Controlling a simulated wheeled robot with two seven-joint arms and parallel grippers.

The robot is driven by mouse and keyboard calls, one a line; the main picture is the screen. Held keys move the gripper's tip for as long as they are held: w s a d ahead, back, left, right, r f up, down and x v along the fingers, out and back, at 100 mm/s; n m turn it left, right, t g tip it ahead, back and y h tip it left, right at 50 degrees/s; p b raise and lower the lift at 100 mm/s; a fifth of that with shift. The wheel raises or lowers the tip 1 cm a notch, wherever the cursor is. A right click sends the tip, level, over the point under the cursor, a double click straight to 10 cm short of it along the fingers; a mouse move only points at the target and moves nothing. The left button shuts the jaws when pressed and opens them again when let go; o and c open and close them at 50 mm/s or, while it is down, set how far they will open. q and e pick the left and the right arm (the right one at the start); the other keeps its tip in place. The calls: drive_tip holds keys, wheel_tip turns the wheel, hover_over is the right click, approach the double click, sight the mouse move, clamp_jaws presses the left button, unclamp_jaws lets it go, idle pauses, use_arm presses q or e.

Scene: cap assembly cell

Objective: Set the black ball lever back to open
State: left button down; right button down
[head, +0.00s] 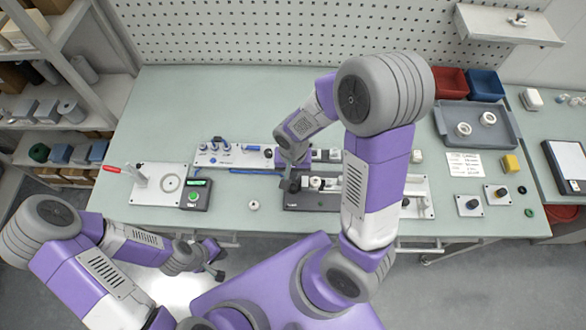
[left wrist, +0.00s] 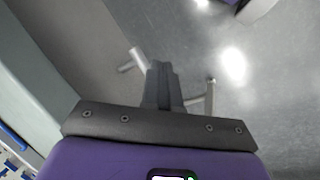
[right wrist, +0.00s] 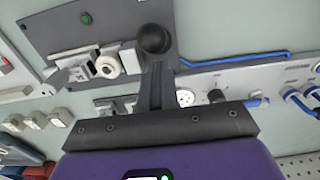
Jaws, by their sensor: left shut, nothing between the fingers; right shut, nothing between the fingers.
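The black ball (right wrist: 153,38) of the lever shows in the right wrist view, at the edge of a dark grey fixture plate (right wrist: 75,22). The plate also shows in the head view (head: 300,207). My right gripper (right wrist: 157,66) is shut and empty, its fingertips right by the ball. I cannot tell whether they touch it. In the head view my right gripper (head: 289,184) is over the left end of the plate, and the lever is hard to make out there. My left gripper (head: 218,262) is shut and empty, off the table's front edge; its fingers (left wrist: 162,72) point at the floor.
A white plate with a red-handled lever (head: 112,168) and a green-screen box (head: 195,195) stand on the left. A grey tray (head: 476,108) stands on the right. A small white ring (head: 253,205) lies near the front.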

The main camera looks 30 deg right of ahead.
drive_tip(key=shift+d, duration=0.1)
drive_tip(key=shift+w+d, duration=0.5)
drive_tip(key=shift+w, duration=0.35)
wheel_tip(320, 180, up, 7)
drive_tip(key=p, duration=0.6)
drive_tip(key=shift+s, duration=0.1)
